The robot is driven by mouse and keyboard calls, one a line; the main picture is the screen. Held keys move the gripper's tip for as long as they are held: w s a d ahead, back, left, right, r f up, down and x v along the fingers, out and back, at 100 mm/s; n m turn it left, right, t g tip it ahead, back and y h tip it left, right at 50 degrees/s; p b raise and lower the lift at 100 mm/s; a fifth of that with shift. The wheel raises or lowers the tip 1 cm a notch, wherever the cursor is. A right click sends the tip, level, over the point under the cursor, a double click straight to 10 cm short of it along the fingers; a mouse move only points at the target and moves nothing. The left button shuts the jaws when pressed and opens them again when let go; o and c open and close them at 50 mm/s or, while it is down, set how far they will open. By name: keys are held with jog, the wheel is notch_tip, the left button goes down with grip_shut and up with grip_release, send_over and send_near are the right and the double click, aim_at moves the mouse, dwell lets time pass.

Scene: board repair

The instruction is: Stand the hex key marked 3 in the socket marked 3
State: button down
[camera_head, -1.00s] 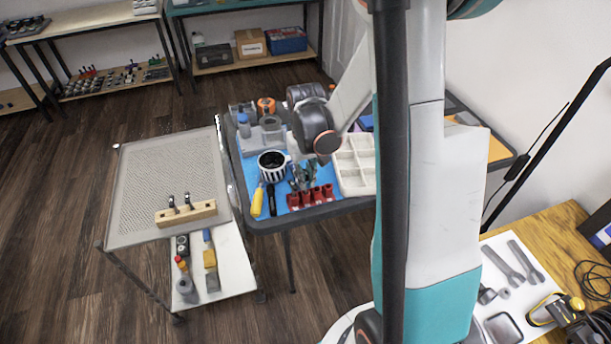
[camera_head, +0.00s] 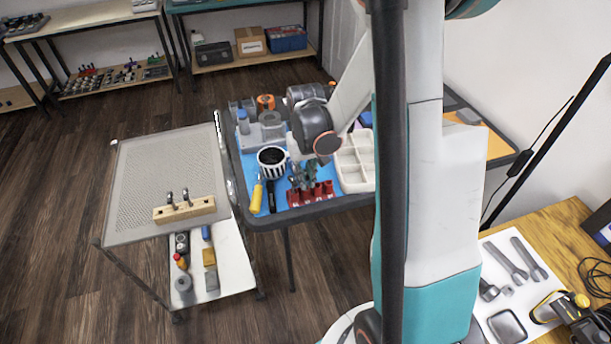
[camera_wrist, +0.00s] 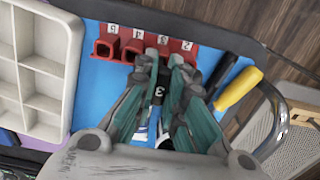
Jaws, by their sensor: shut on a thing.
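My gripper (camera_wrist: 158,72) is shut on a black hex key tag marked 3 (camera_wrist: 158,94) in the wrist view. The red socket row (camera_wrist: 106,47) lies just beyond the fingertips, with labels 5, 4, 3 and 2 along its far side. The fingers cover the openings of the middle sockets, including the one by label 3 (camera_wrist: 163,40); I cannot tell whether the key's end touches it. In the head view my gripper (camera_head: 304,174) is directly behind and over the red socket row (camera_head: 312,196) on the blue mat.
A white compartment tray (camera_wrist: 52,62) is left of the sockets in the wrist view. A black tool (camera_wrist: 225,70) and a yellow-handled screwdriver (camera_wrist: 238,88) lie right. A striped mug (camera_head: 271,163) stands close by. A wooden block (camera_head: 184,210) on the trolley holds two hex keys.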

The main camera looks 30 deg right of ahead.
jog(key=shift+f+b, duration=0.35)
dwell(0.5)
jog(key=c, duration=1.4)
grip_release()
jog(key=shift+c, duration=0.2)
jog(key=shift+r, duration=0.2)
jog(key=shift+r+p, duration=2.5)
jog(key=shift+r, duration=0.8)
jog(key=shift+r, duration=0.1)
